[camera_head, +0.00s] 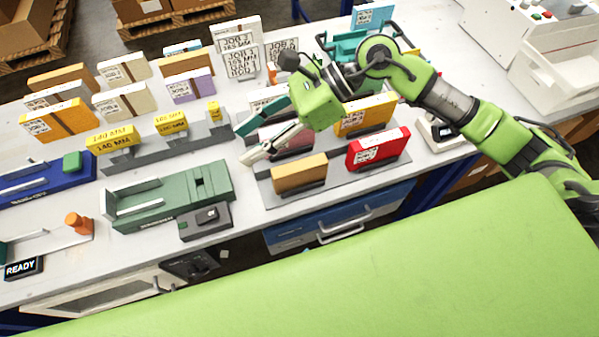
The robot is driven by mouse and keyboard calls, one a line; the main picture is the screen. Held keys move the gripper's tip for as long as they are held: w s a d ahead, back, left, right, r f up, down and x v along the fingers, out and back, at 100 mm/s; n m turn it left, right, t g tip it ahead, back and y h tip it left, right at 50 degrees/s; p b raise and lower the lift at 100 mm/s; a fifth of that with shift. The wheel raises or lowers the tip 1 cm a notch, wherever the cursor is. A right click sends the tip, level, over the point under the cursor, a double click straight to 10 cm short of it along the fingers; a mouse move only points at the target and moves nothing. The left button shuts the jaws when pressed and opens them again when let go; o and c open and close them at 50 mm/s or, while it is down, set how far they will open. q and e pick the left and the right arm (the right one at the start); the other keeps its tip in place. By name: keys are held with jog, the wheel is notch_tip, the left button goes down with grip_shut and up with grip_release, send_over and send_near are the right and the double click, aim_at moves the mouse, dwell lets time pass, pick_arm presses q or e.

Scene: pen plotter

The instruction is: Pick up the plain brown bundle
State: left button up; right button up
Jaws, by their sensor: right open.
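The plain brown bundle (300,174) stands in a slot at the front left of a grey rack (350,180) on the bench. It shows no label on the side I see. My right gripper (241,145) reaches in from the right, pointing left. Its fingers are spread apart with nothing seen between them. It is above and behind the brown bundle, apart from it, and partly covers a pinkish bundle (298,139). My left gripper is not in view.
A red labelled bundle (378,148) and an orange labelled bundle (365,115) share the rack. Job signs (241,62) stand behind. A green fixture (165,200) and yellow size blocks (112,139) are left. A blue drawer (330,226) is below the bench edge.

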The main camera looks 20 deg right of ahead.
jog(key=w+d+f+n+h, duration=0.1)
jog(key=d+f+h, duration=0.2)
jog(key=d, duration=0.4)
jog(key=w+d+f+n+h, duration=0.1)
jog(key=d+f+h, duration=0.25)
jog(key=d, duration=0.45)
jog(key=p, duration=0.2)
send_near(301, 165)
jog(key=shift+h, duration=0.35)
jog(key=x, duration=0.5)
jog(key=shift+s+a+r, duration=0.15)
jog(key=shift+s+a, duration=0.05)
jog(key=shift+s, duration=0.1)
jog(key=shift+w+a+f+p, duration=0.1)
jog(key=shift+a+f+p, duration=0.3)
jog(key=shift+p, duration=0.35)
jog(key=p+x, duration=0.1)
jog(key=x, duration=0.3)
jog(key=shift+w+f+p, duration=0.15)
jog(key=shift+w+p, duration=0.05)
jog(key=shift+p, duration=0.2)
jog(key=shift+f, duration=0.1)
jog(key=shift+f+b, duration=0.25)
jog(key=shift+b, duration=0.3)
grip_shut()
